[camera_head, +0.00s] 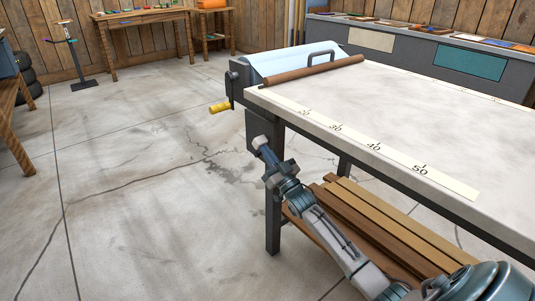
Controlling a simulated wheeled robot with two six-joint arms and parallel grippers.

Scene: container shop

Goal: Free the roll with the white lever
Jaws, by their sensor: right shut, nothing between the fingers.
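A pale blue roll (300,60) lies at the far left end of the table (420,95), with a brown bar (305,71) along its near side. A dark end bracket (237,80) holds its left end, and a crank with a yellow handle (219,107) sticks out there. My right gripper (259,142) is shut and empty, below the table's near left corner and the crank, apart from both. My left gripper is not in view.
A ruler strip (375,147) runs along the table's near edge. Wooden planks (385,220) lie on the shelf below, beside my right arm. A dark table leg (273,215) stands close to the arm. The floor (130,200) to the left is clear.

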